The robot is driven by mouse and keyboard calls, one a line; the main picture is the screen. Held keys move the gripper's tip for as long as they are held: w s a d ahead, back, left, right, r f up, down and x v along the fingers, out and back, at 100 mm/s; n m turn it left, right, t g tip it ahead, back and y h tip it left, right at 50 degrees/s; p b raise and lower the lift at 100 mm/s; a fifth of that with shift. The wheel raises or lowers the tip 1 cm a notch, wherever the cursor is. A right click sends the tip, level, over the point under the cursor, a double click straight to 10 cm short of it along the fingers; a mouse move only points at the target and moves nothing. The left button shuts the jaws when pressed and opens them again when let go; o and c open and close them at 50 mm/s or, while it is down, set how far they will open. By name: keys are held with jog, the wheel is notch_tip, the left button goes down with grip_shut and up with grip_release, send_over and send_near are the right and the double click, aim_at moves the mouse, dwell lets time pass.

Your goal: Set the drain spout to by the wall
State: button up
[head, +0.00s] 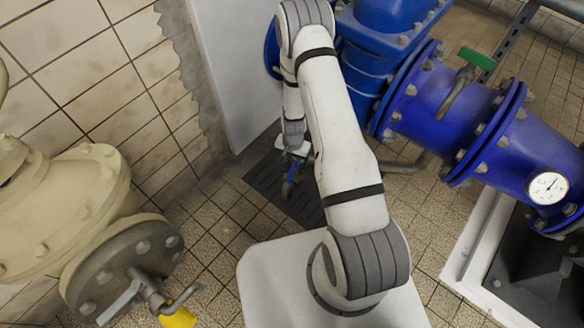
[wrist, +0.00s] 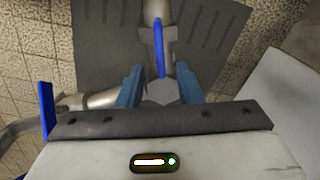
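A grey metal valve fitting with a blue lever (wrist: 160,50) lies between my gripper's two blue fingers in the wrist view. A pale round pipe end (wrist: 155,12), perhaps the drain spout, extends from it toward the top, over a dark plate. A hex end (wrist: 162,92) sits between the finger bases. My gripper (wrist: 160,75) has a finger on each side; whether they press on the fitting I cannot tell. In the head view my gripper (head: 295,153) is low over the floor by the white panel, with a small blue part (head: 288,186) below it.
A dark grooved floor plate (head: 268,178) lies beneath. A white panel (head: 235,70) and tiled wall (head: 100,70) stand behind and left. Large blue pipes (head: 450,110) fill the right. A beige flanged valve (head: 70,215) is at left. Another metal pipe (wrist: 95,100) runs left in the wrist view.

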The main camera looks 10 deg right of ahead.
aim_at(292, 169)
notch_tip(292, 169, down, 5)
jog(key=shift+r+b, duration=0.1)
jog(key=shift+b, duration=0.6)
jog(key=shift+c, duration=0.2)
grip_shut()
